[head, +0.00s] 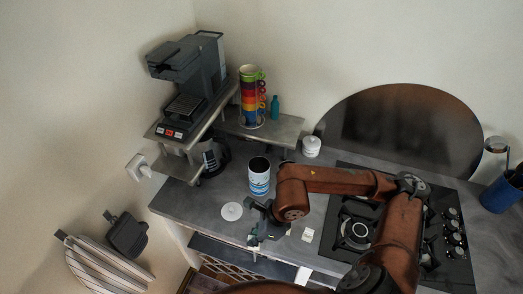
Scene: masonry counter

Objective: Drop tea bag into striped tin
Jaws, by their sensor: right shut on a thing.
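The striped tin (260,181), white with blue bands, stands upright and open on the grey counter. A round white lid (231,211) lies flat to its front left. My right gripper (255,238) is in front of the tin, near the counter's front edge, and apart from the tin. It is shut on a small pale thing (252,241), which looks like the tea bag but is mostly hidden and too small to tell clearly. My left gripper is not in view.
A small white packet (307,235) lies right of the gripper, beside the black hob (349,232). A white jar (311,146) stands behind. A coffee machine (193,78) and stacked colourful cups (249,95) stand on raised shelves at the back left.

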